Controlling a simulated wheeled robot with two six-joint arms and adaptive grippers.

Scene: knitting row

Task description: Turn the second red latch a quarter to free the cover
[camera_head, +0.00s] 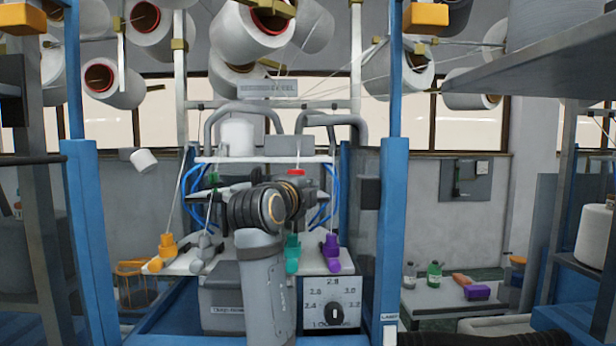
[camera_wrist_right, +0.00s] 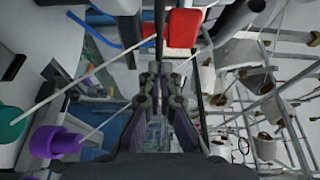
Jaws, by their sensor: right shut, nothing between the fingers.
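A red latch (camera_head: 296,173) shows in the head view just above and to the right of my right wrist, at the white shelf. In the right wrist view a red block-like part (camera_wrist_right: 184,28), apparently the same latch, is just beyond the fingertips and slightly right. My right gripper (camera_wrist_right: 163,78) is shut and empty, pointing toward it; I cannot tell whether it touches. In the head view my right arm and wrist hide the fingers and the middle of the machine. Another red latch and the cover cannot be made out clearly. My left gripper is not in view.
Yellow (camera_head: 166,246), grey, teal (camera_head: 292,253) and purple (camera_head: 332,252) yarn guides line the lower ledge. A dial panel (camera_head: 331,301) is below right. Thin yarns run down from cones (camera_head: 248,28) overhead. Blue posts (camera_head: 388,200) flank the machine.

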